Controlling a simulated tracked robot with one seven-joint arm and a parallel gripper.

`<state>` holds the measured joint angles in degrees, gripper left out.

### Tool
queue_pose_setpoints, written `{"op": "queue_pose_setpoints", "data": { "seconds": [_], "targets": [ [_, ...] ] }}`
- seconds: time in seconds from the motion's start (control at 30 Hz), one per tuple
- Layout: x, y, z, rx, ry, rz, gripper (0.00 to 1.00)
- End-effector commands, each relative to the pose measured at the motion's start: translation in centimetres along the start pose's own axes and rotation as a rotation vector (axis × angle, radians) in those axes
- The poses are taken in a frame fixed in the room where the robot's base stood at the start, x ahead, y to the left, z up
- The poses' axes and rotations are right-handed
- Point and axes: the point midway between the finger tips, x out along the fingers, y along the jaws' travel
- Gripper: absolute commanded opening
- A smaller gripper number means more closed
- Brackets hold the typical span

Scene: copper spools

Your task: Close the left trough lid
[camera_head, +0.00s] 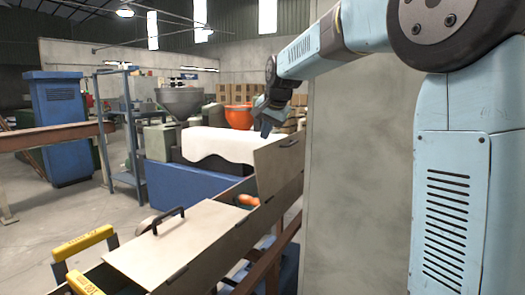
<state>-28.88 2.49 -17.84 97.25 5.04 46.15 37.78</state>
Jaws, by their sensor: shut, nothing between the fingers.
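A long trough (262,218) runs from the lower left toward the right middle. A pale lid (195,243) with a black bar handle (161,220) lies over its left part; I cannot tell whether it sits fully down. A second pale lid (281,163) stands raised, steeply tilted, at the trough's far right end. My gripper (266,122) is shut and empty, pointing down in the air above and a little left of the raised lid's top edge in the picture. It appears apart from both lids.
Yellow handles (83,242) stand at the lower left. A concrete pillar (352,150) stands right of the trough. Behind are a blue block with a white wavy top (220,146), a grey hopper (180,101) and an orange funnel (239,116).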

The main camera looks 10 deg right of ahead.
Motion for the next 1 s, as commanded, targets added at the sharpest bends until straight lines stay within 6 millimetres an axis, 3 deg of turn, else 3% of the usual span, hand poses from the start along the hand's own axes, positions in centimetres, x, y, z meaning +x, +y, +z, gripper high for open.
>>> {"op": "queue_pose_setpoints", "data": {
  "seconds": [0.27,0.7,1.0],
  "targets": [
    [2.2,0.3,-1.0,0.022,0.008,0.007,0.0],
    [8.8,0.8,-1.3,0.025,0.011,0.01,0.0],
    [10.3,0.8,-1.4,0.027,0.012,0.008,0.0]
  ]
}}
